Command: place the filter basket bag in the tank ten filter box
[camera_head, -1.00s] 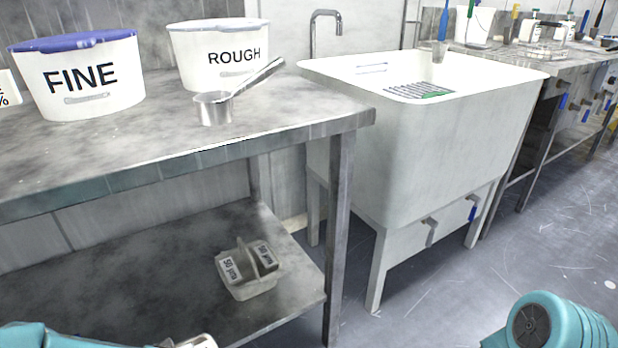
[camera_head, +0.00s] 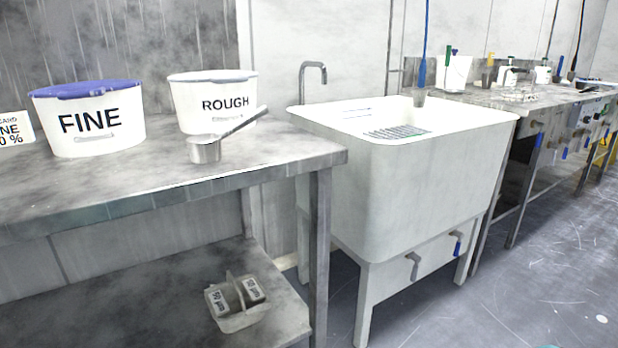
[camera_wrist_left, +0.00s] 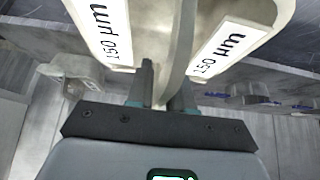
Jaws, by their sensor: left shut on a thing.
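In the left wrist view my left gripper (camera_wrist_left: 164,90) is shut on the curved handle of a pale filter basket bag (camera_wrist_left: 178,50). A white label reading 150 µm lies on each side of the handle; the bag's top runs out of the frame. Neither this bag nor my left gripper shows in the head view. Another pale basket (camera_head: 240,318) with a centre handle and two labels sits on the lower shelf. I cannot make out a tank ten filter box in either view. My right gripper is not in view.
A steel bench (camera_head: 120,184) carries a FINE tub (camera_head: 95,141), a ROUGH tub (camera_head: 225,88) and a metal scoop (camera_head: 205,151). A white sink (camera_head: 420,175) stands beside it. Open floor (camera_head: 545,290) lies to the right.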

